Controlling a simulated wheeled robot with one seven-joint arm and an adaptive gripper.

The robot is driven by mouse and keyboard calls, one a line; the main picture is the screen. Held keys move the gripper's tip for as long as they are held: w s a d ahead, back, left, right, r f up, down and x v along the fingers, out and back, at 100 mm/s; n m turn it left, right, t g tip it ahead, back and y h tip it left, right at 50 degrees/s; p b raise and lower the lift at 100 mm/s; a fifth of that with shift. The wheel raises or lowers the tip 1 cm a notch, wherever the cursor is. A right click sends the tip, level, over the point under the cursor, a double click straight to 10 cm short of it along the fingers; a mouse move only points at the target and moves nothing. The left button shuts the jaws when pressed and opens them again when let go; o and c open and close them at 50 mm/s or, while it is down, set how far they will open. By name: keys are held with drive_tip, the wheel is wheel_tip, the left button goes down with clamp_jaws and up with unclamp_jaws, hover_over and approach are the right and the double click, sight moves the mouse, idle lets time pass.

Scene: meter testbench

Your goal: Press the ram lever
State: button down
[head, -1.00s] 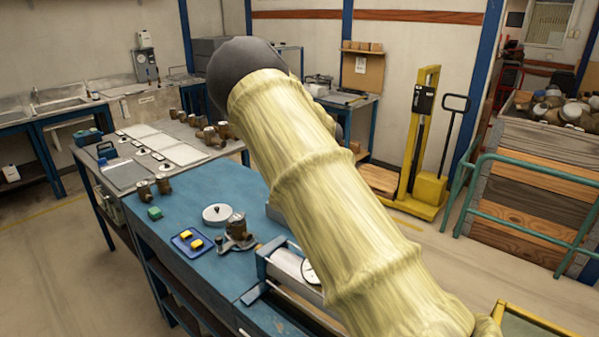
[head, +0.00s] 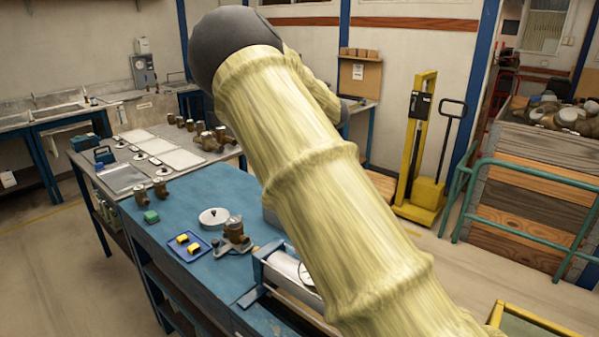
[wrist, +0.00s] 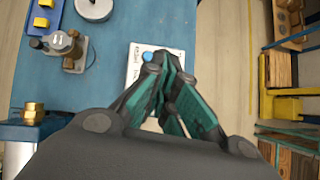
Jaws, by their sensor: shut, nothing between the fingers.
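In the wrist view my gripper (wrist: 166,66) is shut and empty, pointing down over the blue bench. A round blue knob (wrist: 147,56) shows right beside the fingertips, over a white printed plate (wrist: 135,68). It may be the ram lever's end; the lever's shaft is not clear, and I cannot tell whether the fingers touch the knob. The test bench with its silver cylinder (head: 284,268) and a dial stands on the blue bench in the head view, partly hidden by my arm. My gripper and the knob are hidden in the head view.
A brass meter on a clamp (head: 235,236), a blue tray (head: 188,255) with yellow blocks, a white disc (head: 213,218) and a green block (head: 151,217) are on the bench. A brass fitting (wrist: 32,112) is at left in the wrist view. A yellow pallet truck (head: 425,150) stands behind.

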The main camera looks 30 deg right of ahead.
drive_tip(key=r, duration=0.3)
drive_tip(key=r+b, duration=0.1)
drive_tip(key=shift+s+r, duration=0.35)
